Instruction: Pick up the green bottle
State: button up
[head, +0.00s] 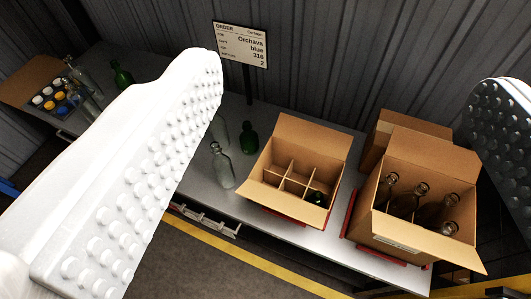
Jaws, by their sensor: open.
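A green bottle (249,138) stands on the grey bench, just left of the divided cardboard box (296,170). A clear bottle (221,165) stands in front of it to the left. A second green bottle (121,75) stands farther left on the bench. Another dark green bottle (318,198) sits in the front right compartment of the divided box. My gripper (355,75) is open and empty, its studded pads wide apart at left and right. Its left finger hides part of the bench. The bench and bottles lie beyond the fingers, apart from them.
A taller open box (405,235) holds several dark bottles at the right, with a closed box (380,135) behind it. Clear bottles and a box of capped bottles (55,100) are at far left.

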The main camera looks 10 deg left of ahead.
aim_at(249, 139)
jog(key=k, duration=1.05)
jog(key=u, duration=0.85)
jog(key=i, duration=1.6)
jog(key=z, duration=0.5)
jog(key=i, duration=0.95)
jog(key=z, duration=0.7)
jog(key=k, duration=0.8)
jog(key=z, duration=0.2)
